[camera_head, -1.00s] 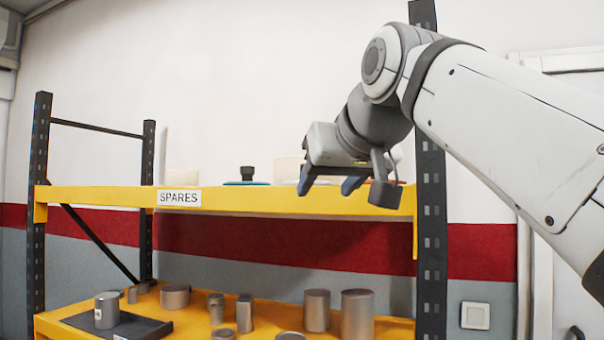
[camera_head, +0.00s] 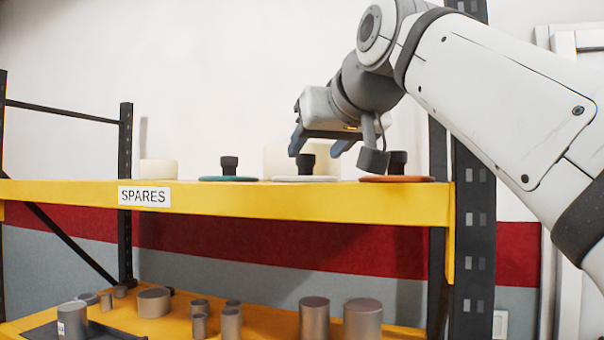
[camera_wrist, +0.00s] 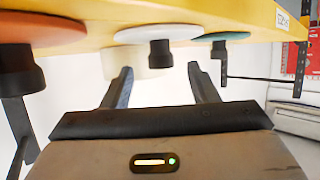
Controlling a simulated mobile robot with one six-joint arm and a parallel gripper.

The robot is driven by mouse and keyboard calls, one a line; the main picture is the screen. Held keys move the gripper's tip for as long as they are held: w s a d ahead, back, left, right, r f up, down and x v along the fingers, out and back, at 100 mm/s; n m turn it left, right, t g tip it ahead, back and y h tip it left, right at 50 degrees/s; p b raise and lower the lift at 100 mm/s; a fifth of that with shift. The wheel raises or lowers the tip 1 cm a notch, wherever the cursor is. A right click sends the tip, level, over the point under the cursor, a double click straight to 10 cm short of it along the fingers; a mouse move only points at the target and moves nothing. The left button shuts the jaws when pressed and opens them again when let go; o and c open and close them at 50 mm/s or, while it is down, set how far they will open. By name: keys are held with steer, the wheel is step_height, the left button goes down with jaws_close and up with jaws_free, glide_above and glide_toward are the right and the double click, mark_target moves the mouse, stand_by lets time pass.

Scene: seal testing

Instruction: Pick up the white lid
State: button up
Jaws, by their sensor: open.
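The white lid (camera_head: 305,179) lies flat on the yellow upper shelf, its black knob pointing up, between a teal lid (camera_head: 228,179) and an orange lid (camera_head: 397,179). My gripper (camera_head: 318,148) is open and empty, with its fingertips at about the height of the white lid's knob or slightly above. The wrist view is upside down. There, the white lid (camera_wrist: 140,34) has its knob between the two finger lines, beyond or near the tips of my gripper (camera_wrist: 160,70). No contact is visible.
The yellow shelf edge (camera_head: 250,202) carries a SPARES label. Pale blocks (camera_head: 158,169) stand behind the lids. A dark upright (camera_head: 474,230) rises at the right. Grey cylinders (camera_head: 363,318) stand on the lower shelf.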

mark_target(309, 161)
steer(key=x, duration=0.2)
steer(key=p+x, duration=0.1)
steer(key=x, duration=0.1)
steer(key=shift+w+f, duration=0.15)
steer(key=shift+f, duration=0.2)
steer(key=shift+c, duration=0.3)
jaws_close()
